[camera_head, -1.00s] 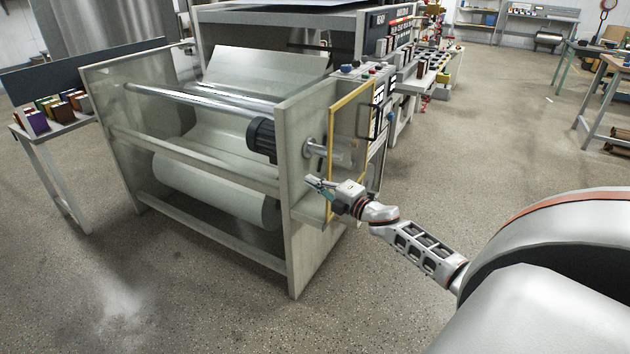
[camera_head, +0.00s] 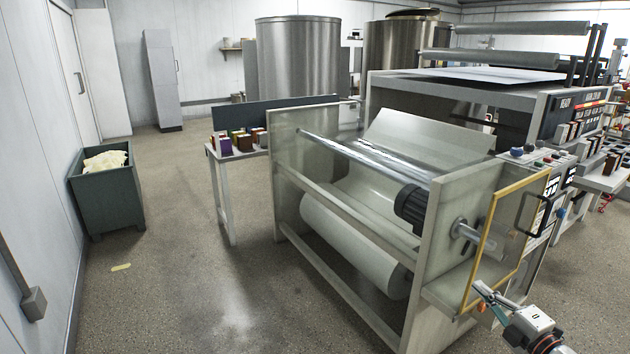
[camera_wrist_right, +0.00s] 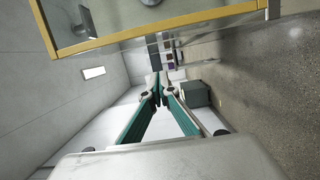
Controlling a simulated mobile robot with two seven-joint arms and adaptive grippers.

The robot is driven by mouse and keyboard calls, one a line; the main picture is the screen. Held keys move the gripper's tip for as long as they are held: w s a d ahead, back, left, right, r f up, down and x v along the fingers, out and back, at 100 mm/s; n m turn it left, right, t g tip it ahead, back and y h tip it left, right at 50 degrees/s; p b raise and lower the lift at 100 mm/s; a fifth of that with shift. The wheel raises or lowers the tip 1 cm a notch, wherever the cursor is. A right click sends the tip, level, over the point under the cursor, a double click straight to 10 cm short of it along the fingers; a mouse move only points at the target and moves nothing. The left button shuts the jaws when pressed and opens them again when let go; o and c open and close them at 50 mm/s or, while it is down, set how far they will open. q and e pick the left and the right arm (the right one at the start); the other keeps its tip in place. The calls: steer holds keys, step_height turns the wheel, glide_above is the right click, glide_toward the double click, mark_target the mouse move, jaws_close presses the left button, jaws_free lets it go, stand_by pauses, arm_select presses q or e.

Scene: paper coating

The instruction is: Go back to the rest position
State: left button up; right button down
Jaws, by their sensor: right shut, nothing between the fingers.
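My right gripper (camera_head: 484,294) is at the lower right of the head view, just in front of the right end of the paper coating machine (camera_head: 455,205). It also shows in the right wrist view (camera_wrist_right: 158,80), where its two teal-padded fingers meet at the tips with nothing between them. The yellow-framed guard door (camera_head: 497,243) of the machine stands right beside the gripper. I cannot tell from the views whether they touch. My left gripper is in neither view.
The machine holds a large white paper roll (camera_head: 350,240). A small table (camera_head: 224,190) with several coloured boxes stands left of it. A green bin (camera_head: 105,200) with pale scraps stands by the left wall. The floor (camera_head: 180,290) between bin and machine is open.

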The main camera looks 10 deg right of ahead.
arm_select(q)
steer(key=p, duration=0.1)
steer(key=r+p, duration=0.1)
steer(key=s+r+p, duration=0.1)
steer(key=p, duration=0.1)
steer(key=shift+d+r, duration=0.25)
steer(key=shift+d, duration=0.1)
arm_select(e)
steer(key=s+a+f+m+g, duration=0.2)
steer(key=s+a+f+m, duration=0.3)
steer(key=s+a, duration=0.3)
steer(key=s+a+f+m+g, duration=0.3)
steer(key=s+a+f+m, duration=0.2)
steer(key=a, duration=0.9)
steer(key=s+a+f+m+g, duration=0.2)
steer(key=s+a+f+m, duration=0.2)
steer(key=s+a+f, duration=0.5)
steer(key=s+a, duration=0.3)
steer(key=shift+s+m+y, duration=0.4)
